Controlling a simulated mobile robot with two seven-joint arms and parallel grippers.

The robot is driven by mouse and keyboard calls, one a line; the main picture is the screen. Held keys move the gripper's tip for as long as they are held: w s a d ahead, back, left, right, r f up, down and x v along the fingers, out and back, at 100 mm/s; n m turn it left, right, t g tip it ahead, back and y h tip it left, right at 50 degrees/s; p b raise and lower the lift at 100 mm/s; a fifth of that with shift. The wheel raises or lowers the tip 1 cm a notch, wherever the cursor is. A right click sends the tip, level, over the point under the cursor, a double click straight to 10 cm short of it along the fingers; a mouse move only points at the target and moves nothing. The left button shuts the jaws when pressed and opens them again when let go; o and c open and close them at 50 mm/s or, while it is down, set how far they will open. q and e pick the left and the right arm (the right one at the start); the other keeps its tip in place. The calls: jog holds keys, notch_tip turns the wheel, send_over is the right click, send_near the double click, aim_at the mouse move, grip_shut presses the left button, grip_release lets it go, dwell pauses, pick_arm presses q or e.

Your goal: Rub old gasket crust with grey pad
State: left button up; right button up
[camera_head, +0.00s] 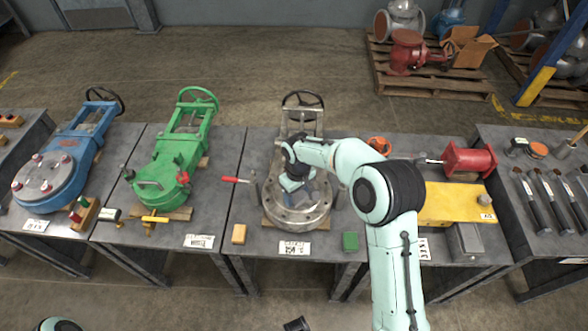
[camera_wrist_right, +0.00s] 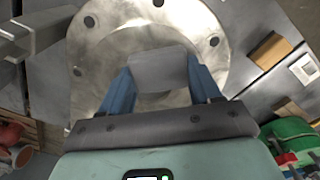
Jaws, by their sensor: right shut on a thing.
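A bare grey metal gate valve stands on the middle bench, with its round bolt-holed flange (camera_head: 297,214) facing up. The flange also fills much of the wrist view (camera_wrist_right: 95,65). My right gripper (camera_head: 296,184) is over the flange, pointing down. Its two blue fingers are shut on the grey pad (camera_wrist_right: 160,70), which lies over the middle of the flange. I cannot tell whether the pad touches the metal. Gasket crust cannot be made out, and the pad hides part of the face. My left gripper cannot be made out in the head view.
A green valve (camera_head: 165,175) and a blue valve (camera_head: 60,170) stand on benches to the left. A tan block (camera_head: 239,234) and a green block (camera_head: 350,241) lie in front of the flange. A red-handled tool (camera_head: 236,180) lies left of it. A yellow plate (camera_head: 445,203) is to the right.

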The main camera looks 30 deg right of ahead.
jog(key=shift+w+d+r, duration=0.15)
jog(key=shift+w+r, duration=0.05)
jog(key=shift+w, duration=0.05)
notch_tip(320, 180, up, 3)
jog(key=shift+s+r+p, duration=0.1)
jog(key=shift+r+p, duration=0.1)
jog(key=shift+p, duration=0.95)
jog(key=shift+r+p, duration=1.6)
jog(key=shift+r, duration=0.6)
